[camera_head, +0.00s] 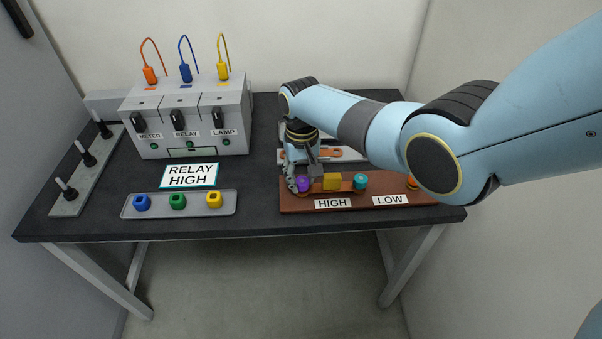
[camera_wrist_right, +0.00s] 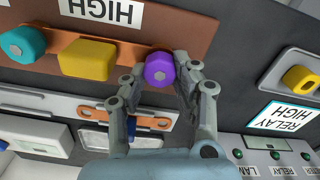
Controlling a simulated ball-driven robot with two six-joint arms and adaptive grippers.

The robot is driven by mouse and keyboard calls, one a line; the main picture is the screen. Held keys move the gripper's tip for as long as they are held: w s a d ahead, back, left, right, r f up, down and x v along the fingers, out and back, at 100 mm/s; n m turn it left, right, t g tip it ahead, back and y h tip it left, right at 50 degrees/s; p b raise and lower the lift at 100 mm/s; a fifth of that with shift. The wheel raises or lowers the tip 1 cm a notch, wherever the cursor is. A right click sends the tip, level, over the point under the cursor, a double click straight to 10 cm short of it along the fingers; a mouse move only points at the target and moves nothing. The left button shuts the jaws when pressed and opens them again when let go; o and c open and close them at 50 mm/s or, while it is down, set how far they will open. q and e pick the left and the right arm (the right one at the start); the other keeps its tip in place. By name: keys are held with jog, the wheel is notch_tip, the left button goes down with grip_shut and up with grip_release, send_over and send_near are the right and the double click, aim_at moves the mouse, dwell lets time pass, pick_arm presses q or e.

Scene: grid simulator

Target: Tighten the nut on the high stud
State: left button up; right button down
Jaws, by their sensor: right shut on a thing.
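A purple nut (camera_head: 303,184) sits at the left end of the brown board (camera_head: 300,205), near the white HIGH label (camera_head: 333,203). It also shows in the right wrist view (camera_wrist_right: 160,69), at the end of an orange strip (camera_wrist_right: 127,52). My right gripper (camera_head: 300,180) reaches down over it, and its fingers (camera_wrist_right: 157,85) are shut around the nut's sides. The stud under the nut is hidden. A yellow block (camera_head: 332,181) and a teal round nut (camera_head: 361,181) stand to the right on the same board. My left gripper is out of view.

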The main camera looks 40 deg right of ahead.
jog(key=shift+m, duration=0.3)
jog(key=m+p, duration=0.1)
jog(key=m, duration=0.2)
jog(key=shift+m, duration=0.4)
jog(key=shift+d+m, duration=0.1)
jog(key=shift+m, duration=0.5)
jog(key=m+p, duration=0.1)
jog(key=m, duration=0.3)
jog(key=shift+s, duration=0.1)
jog(key=shift+m, duration=0.6)
